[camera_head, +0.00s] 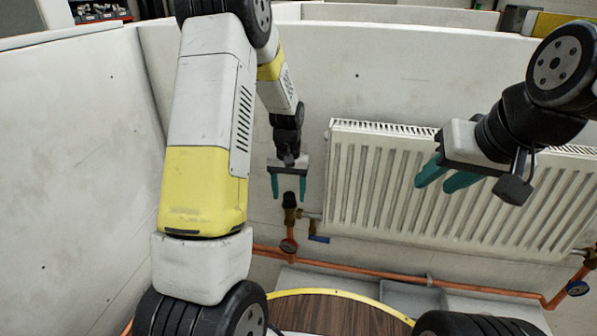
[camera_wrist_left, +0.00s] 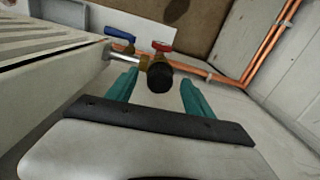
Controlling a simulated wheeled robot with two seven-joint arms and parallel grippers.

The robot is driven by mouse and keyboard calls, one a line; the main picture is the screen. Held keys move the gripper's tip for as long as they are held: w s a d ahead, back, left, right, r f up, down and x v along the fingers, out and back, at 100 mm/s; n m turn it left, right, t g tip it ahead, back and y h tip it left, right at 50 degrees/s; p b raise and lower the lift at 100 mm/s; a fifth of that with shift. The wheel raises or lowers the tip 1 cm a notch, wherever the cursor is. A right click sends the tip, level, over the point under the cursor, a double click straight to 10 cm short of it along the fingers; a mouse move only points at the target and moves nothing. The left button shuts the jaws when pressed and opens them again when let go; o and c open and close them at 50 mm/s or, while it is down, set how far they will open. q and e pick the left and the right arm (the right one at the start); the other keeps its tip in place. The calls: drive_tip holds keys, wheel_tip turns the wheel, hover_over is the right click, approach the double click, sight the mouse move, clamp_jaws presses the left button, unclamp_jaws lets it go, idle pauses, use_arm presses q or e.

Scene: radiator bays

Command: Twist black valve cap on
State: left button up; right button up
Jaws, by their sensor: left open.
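The black valve cap (camera_head: 290,199) sits on top of the brass valve (camera_head: 290,216) at the radiator's left end. In the left wrist view the cap (camera_wrist_left: 160,77) appears end-on, with the brass body behind it. My left gripper (camera_head: 288,196) points down over the cap, open, with one teal finger on each side. In the left wrist view gaps show between the cap and both fingers of the gripper (camera_wrist_left: 157,92). My right gripper (camera_head: 435,183) is in front of the radiator, open and empty. Whether the cap is fully seated cannot be told.
The white ribbed radiator (camera_head: 400,195) stands right of the valve. Copper pipe (camera_head: 370,272) runs low along the wall. A round wooden tabletop (camera_head: 330,315) is in front. White walls enclose the bay.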

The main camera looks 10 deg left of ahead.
use_arm(q)
drive_tip(key=shift+f, duration=0.95)
drive_tip(key=shift+c, duration=0.4)
clamp_jaws()
drive_tip(key=shift+f, duration=0.15)
drive_tip(key=shift+s, duration=0.1)
